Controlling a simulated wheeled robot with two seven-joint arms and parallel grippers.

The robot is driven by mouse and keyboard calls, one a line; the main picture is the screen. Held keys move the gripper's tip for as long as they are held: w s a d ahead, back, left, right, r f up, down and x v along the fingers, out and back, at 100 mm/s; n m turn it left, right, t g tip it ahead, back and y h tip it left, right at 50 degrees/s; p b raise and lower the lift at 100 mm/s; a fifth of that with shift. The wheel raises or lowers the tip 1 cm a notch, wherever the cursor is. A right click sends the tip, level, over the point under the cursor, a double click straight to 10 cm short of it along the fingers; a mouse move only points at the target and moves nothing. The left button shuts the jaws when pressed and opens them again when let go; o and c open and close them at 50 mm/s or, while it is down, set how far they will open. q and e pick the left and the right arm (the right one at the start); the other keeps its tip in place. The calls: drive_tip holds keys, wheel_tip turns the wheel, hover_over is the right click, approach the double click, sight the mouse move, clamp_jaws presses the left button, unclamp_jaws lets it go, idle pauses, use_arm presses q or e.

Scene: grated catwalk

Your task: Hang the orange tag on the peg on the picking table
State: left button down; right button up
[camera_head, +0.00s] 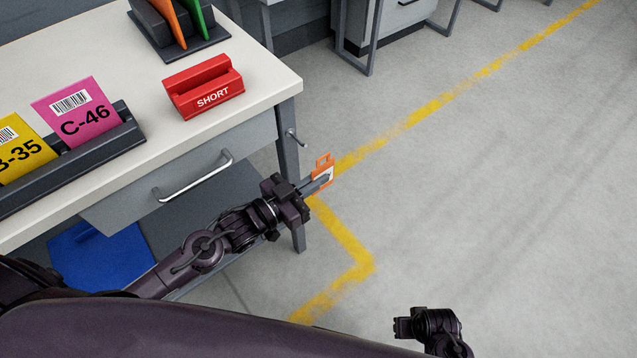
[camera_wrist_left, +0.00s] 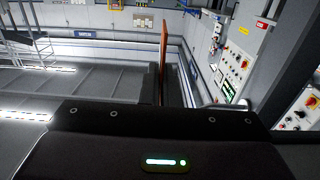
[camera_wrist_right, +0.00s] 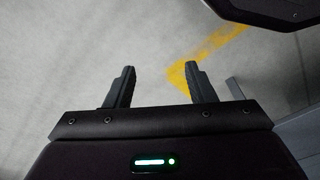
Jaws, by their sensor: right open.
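The orange tag (camera_head: 324,162) has a hole near its top and a white label. My left gripper (camera_head: 316,184) is shut on its lower part and holds it upright in the air, just off the table's corner. The metal peg (camera_head: 298,139) sticks out from the leg at the right corner of the picking table (camera_head: 140,50). The tag is apart from the peg, to its right and lower in the head view. My right gripper (camera_wrist_right: 160,82) is open and empty over the floor.
On the table stand a red SHORT block (camera_head: 205,87), a dark rack (camera_head: 75,160) with yellow and pink cards, and a dark holder (camera_head: 185,45) with orange and green cards. A drawer handle (camera_head: 195,176) juts from the front. The floor to the right is clear.

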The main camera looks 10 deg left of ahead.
use_arm(q)
drive_tip(key=w+a+b, duration=0.1)
drive_tip(key=a, duration=0.1)
drive_tip(key=w+a+f+b, duration=0.1)
drive_tip(key=w+a, duration=0.1)
drive_tip(key=w+a+b, duration=0.1)
drive_tip(key=w+a, duration=0.1)
drive_tip(key=a, duration=0.1)
drive_tip(key=shift+w+f+b, duration=0.15)
drive_tip(key=shift+w+b, duration=0.05)
drive_tip(key=shift+b, duration=0.2)
drive_tip(key=shift+f, duration=0.1)
use_arm(e)
wheel_tip(320, 180, up, 12)
drive_tip(key=a, duration=0.1)
drive_tip(key=shift+s+a+r+n+g, duration=0.2)
drive_tip(key=shift+n+g, duration=0.1)
drive_tip(key=shift+g, duration=0.1)
idle(0.7)
drive_tip(key=shift+w+r, duration=0.1)
